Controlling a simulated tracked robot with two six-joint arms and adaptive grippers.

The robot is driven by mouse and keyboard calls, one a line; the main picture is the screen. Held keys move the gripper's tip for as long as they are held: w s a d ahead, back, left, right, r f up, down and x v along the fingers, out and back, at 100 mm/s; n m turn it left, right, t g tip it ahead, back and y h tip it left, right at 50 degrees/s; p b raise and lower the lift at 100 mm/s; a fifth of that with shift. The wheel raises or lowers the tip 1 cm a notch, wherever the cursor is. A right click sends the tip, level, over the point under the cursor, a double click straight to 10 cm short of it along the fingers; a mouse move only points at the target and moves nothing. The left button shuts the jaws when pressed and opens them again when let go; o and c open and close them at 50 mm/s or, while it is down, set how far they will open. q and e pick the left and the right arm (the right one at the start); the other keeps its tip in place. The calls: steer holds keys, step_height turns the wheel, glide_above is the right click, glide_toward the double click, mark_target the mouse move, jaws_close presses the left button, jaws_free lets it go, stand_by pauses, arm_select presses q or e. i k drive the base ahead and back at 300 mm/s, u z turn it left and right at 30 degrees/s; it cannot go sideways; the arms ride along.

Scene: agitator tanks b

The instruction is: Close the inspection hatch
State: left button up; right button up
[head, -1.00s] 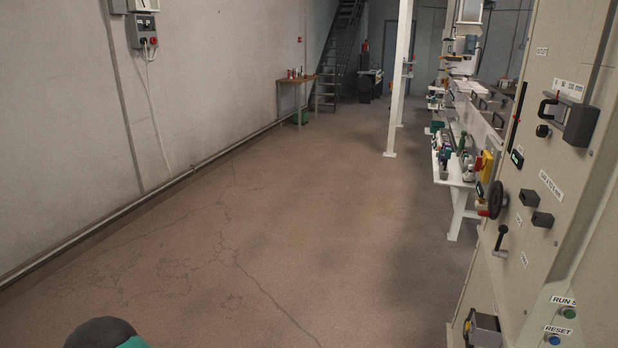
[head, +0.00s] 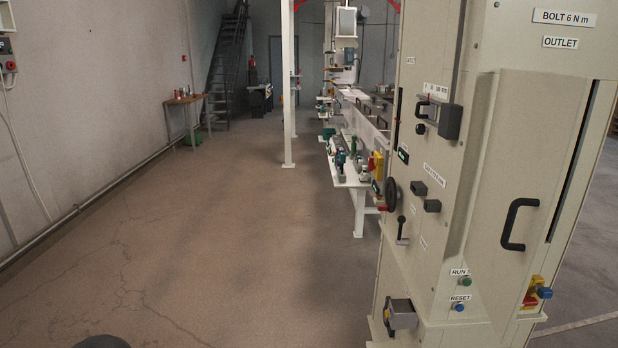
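A tall beige cabinet (head: 450,180) stands at the right in the head view. On its near face is a beige panel with a black bow handle (head: 520,224), under an "OUTLET" label (head: 567,42). This panel looks like the hatch, but no label names it so. A dark vertical strip (head: 573,165) runs along the panel's right side. I cannot tell for sure whether it is an open gap or a slot. Neither of my grippers shows in the view, and nothing touches the panel.
The cabinet's left face carries a black handwheel (head: 391,194), a lever (head: 402,230), and RUN and RESET buttons (head: 459,307). A white bench (head: 351,177) with small parts stands beyond it. A white post (head: 287,85) stands farther left. The brown floor (head: 200,240) is clear.

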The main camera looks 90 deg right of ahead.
mark_target(538, 116)
steer(key=u, duration=1.15)
steer(key=i, duration=0.1)
steer(key=z, duration=2.8)
steer(key=i, duration=0.3)
steer(key=z, duration=2.25)
steer(key=k, duration=0.45)
steer(key=z, duration=0.4)
steer(key=i, duration=1.5)
steer(key=u, duration=0.45)
